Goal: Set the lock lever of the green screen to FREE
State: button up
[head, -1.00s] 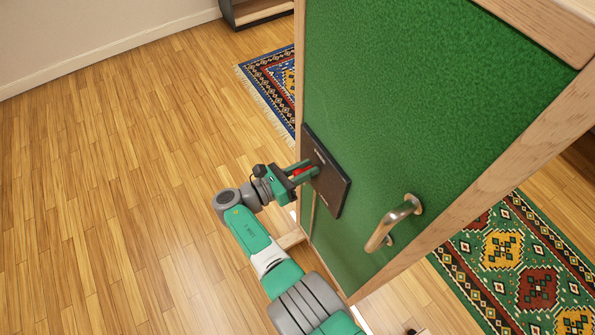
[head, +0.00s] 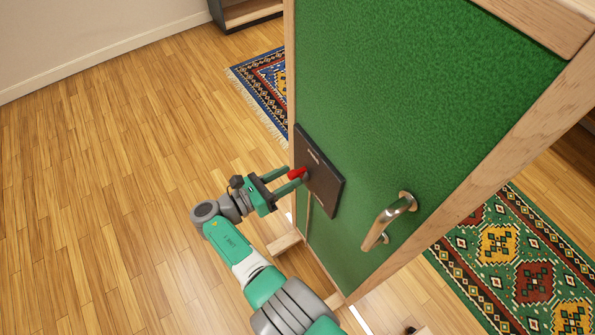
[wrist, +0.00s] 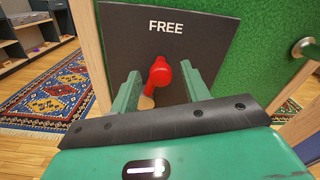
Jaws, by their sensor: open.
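The green screen (head: 400,110) stands upright in a wooden frame. A dark lock plate (head: 324,186) is fixed to its face near the left edge; the plate (wrist: 212,35) also shows in the wrist view, with the word FREE at its top. The red lock lever (head: 297,173) sticks out from the plate. In the wrist view the lever (wrist: 160,73) shows a round red end below FREE and a part slanting down left. My gripper (head: 295,177) is open, its fingers on either side of the lever, with gaps visible in the wrist view (wrist: 161,88). The plate's lower part is hidden.
A metal pull handle (head: 390,220) juts from the screen to the right of the plate. A blue patterned rug (head: 262,88) and a green one (head: 520,260) lie on the floor. A shelf (head: 245,12) stands at the back. The floor at left is clear.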

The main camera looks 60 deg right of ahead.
jog(key=v, duration=0.3)
jog(key=shift+w+a, duration=0.1)
jog(key=shift+a, duration=0.25)
